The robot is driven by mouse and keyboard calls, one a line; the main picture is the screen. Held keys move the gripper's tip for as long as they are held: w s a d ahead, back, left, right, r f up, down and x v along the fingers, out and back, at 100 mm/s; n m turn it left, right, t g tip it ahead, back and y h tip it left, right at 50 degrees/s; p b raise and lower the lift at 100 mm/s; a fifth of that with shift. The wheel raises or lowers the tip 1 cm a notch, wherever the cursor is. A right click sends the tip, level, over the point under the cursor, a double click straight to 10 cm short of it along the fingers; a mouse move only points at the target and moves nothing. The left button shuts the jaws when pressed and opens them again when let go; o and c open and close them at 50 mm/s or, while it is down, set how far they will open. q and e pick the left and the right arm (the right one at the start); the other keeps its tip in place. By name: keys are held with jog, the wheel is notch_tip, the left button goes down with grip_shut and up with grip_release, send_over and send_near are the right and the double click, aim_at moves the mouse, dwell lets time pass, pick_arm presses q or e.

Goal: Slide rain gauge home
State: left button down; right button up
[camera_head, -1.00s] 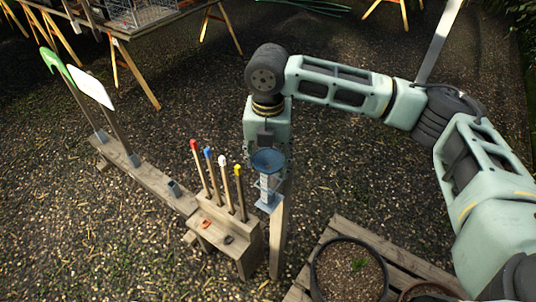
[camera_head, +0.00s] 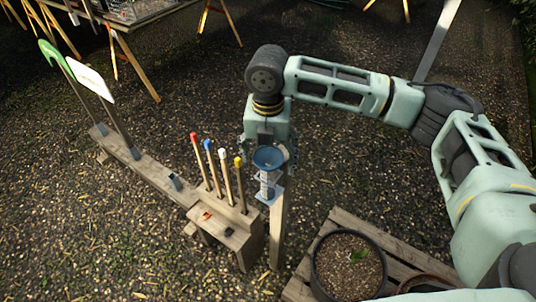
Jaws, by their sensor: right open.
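The rain gauge (camera_head: 268,158) has a blue funnel top and a clear tube below it. It stands upright at the bracket on top of a wooden post (camera_head: 278,232). My right gripper (camera_head: 268,150) comes down from above and behind the gauge, close to the funnel. Its fingers are largely hidden behind the gauge, so I cannot see any contact. It is open. I cannot tell whether the gauge is fully seated in its bracket. My left gripper is not in view.
Left of the post, a wooden block (camera_head: 230,232) holds several sticks with coloured tops. A plank (camera_head: 150,183) carries a green sign (camera_head: 55,58) and a white sign (camera_head: 90,82). A plant pot (camera_head: 348,266) stands on a pallet (camera_head: 395,262) at right. Open gravel lies behind.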

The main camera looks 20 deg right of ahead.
notch_tip(320, 180, up, 12)
dwell(0.7)
jog(key=shift+s+f, duration=0.1)
dwell(0.3)
